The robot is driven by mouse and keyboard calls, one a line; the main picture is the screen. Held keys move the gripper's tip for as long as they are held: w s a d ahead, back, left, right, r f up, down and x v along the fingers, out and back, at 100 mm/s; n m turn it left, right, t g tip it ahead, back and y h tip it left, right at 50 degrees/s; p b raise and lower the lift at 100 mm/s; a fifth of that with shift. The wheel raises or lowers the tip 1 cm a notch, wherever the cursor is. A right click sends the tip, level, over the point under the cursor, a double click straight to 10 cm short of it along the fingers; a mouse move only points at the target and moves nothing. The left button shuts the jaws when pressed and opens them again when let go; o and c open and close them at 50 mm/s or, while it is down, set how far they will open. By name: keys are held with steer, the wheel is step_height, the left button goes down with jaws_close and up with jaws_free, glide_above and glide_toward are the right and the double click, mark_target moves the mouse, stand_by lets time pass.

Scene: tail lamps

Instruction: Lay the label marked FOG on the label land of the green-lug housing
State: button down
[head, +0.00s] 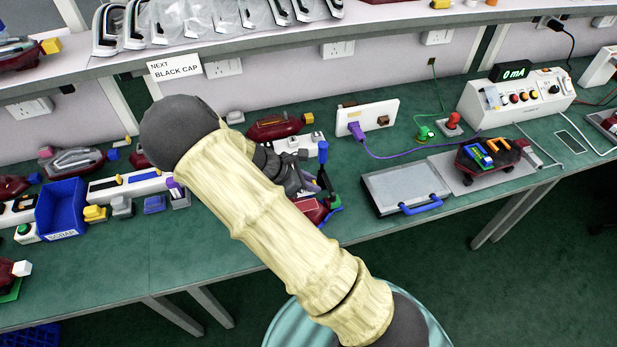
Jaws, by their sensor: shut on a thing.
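My gripper (302,182) is over the middle of the green bench, mostly hidden behind my pale arm. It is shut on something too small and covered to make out. A dark red housing (311,212) sits just below the fingers, with blue parts at its right; whether they touch is unclear. I cannot tell which housing has a green lug. One dark red housing (9,272) with a white cap is at the far left, on something green. Another red housing (275,128) with a yellow cap lies behind my gripper. No FOG marking is readable.
A grey lidded case (400,188) with a blue handle is right of my gripper. A blue bin (62,208), white racks and loose caps fill the left. A tester box (515,97) stands back right, with a purple cable (390,156) crossing the bench. An upper shelf (400,32) overhangs the back.

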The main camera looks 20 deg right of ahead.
steer(key=shift+r+p, duration=0.15)
steer(key=shift+p, duration=0.3)
step_height(320, 180, down, 5)
steer(key=b, duration=0.2)
steer(key=shift+b, duration=0.4)
steer(key=shift+f, duration=0.35)
steer(key=shift+r, duration=0.1)
steer(key=shift+a, duration=0.2)
steer(key=shift+d+p, duration=0.3)
steer(key=shift+p, duration=0.15)
steer(key=shift+s, duration=0.15)
steer(key=shift+f, duration=0.25)
